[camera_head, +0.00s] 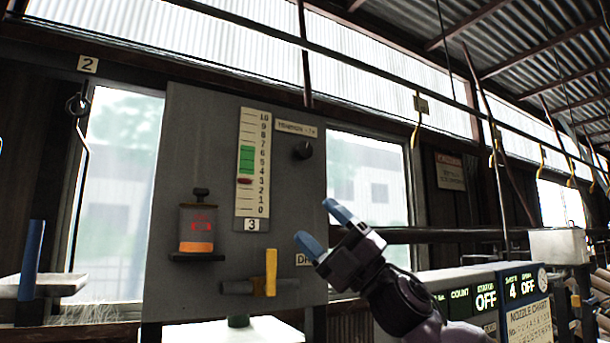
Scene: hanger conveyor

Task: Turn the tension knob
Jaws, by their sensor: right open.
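The tension knob (302,150) is a small black knob on the upper right of the grey panel (195,130), just under a label (296,129) that seems to read "TENSION". A vertical gauge (252,165) numbered 0 to 10 stands left of the knob. It has a green band and a red pointer (245,181) below that band, near 3 to 4. My right gripper (318,224) is open, with two blue-tipped fingers pointing up and left. It is below and right of the knob, apart from it, with nothing between the fingers. My left gripper is not in view.
A yellow lever (271,272) sticks up low on the panel, near my right gripper. A small canister (198,229) with orange contents sits on the panel's left. A control box (484,296) reading "OFF" stands at right. Hooks (416,128) hang from the overhead rail.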

